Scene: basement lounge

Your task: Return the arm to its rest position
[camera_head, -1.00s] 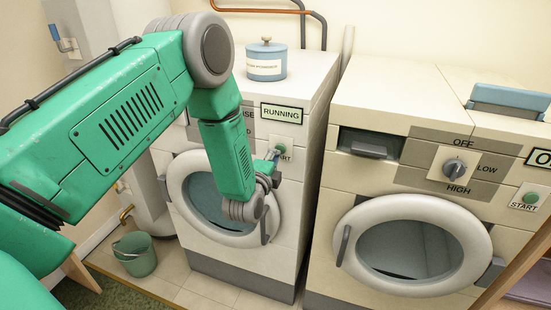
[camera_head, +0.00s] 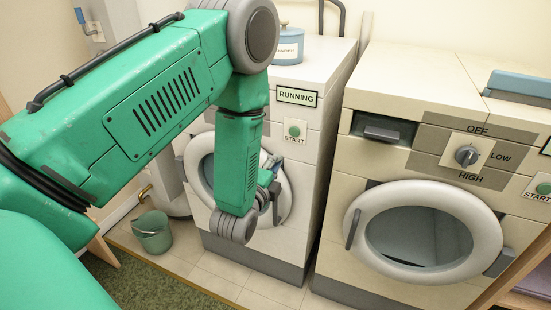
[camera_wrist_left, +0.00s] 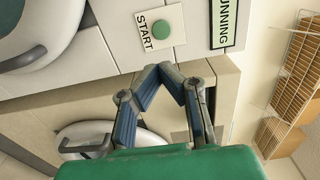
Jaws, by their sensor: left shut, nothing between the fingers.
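My left arm comes in from the left in the head view. Its gripper (camera_head: 270,164) is in front of the round door (camera_head: 278,212) of the left washer, below and left of the green START button (camera_head: 294,131). In the left wrist view, the two blue-grey fingers (camera_wrist_left: 165,68) meet at their tips with nothing between them. The START button (camera_wrist_left: 161,29) is apart from the fingertips. The sign above the button reads RUNNING (camera_head: 297,96). My right gripper is in neither view.
A second washer (camera_head: 360,90) with an OFF/LOW/HIGH knob (camera_head: 467,155) stands at the right. A blue canister (camera_head: 286,48) sits on the left washer. A green bucket (camera_head: 152,231) is on the floor at left. Wooden shelf edges (camera_head: 520,262) show at lower right.

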